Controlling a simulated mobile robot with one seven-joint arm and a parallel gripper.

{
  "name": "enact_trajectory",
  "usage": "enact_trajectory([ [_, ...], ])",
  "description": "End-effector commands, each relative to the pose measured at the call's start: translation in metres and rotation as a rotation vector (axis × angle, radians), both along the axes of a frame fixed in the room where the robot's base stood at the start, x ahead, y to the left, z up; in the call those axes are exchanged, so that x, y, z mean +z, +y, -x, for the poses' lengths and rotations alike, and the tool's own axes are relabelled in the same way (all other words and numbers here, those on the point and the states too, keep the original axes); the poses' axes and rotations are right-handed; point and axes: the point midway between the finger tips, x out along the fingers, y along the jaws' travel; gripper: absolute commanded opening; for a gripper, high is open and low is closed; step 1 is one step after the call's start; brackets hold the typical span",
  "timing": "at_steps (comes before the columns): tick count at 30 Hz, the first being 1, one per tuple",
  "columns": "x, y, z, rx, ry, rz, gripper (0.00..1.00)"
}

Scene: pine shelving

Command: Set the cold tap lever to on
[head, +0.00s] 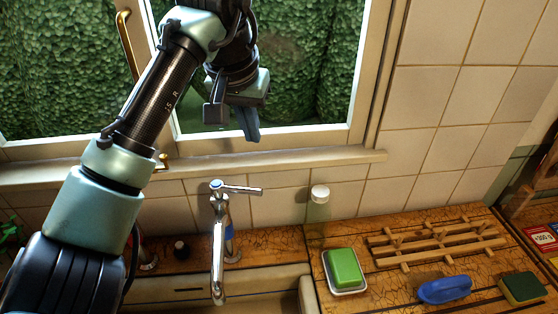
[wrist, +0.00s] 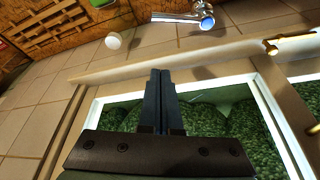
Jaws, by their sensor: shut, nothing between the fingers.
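The cold tap (head: 218,245) is a chrome spout with a blue band, standing at the sink below the window. Its lever (head: 242,189) has a blue-marked hub and points right in the head view. In the wrist view the lever (wrist: 175,17) shows at the top, with its blue cap at its right end. My gripper (head: 251,134) is above the lever, in front of the window, with its fingers pointing down. Its fingers are together and empty, and they are apart from the lever; in the wrist view the gripper (wrist: 160,78) shows the same.
A window sill (head: 290,160) runs behind the tap. A white round object (head: 320,193) is by the tiles. To the right are a green block in a dish (head: 344,268), a wooden rack (head: 435,243), a blue brush (head: 445,290) and a sponge (head: 522,288). My arm covers the left side.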

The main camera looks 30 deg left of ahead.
Motion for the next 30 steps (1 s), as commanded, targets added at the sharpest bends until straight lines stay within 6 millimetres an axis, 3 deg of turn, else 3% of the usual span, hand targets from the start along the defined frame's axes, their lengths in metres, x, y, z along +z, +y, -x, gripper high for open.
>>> enact_trajectory([
  [5, -0.016, 0.002, -0.005, 0.011, 0.003, 0.003, 0.0],
  [17, -0.095, 0.01, -0.033, 0.008, 0.005, 0.003, 0.0],
  [24, -0.097, 0.003, -0.006, 0.006, 0.0, 0.001, 0.0],
  [30, -0.1, -0.001, 0.004, 0.005, 0.0, 0.002, 0.0],
])
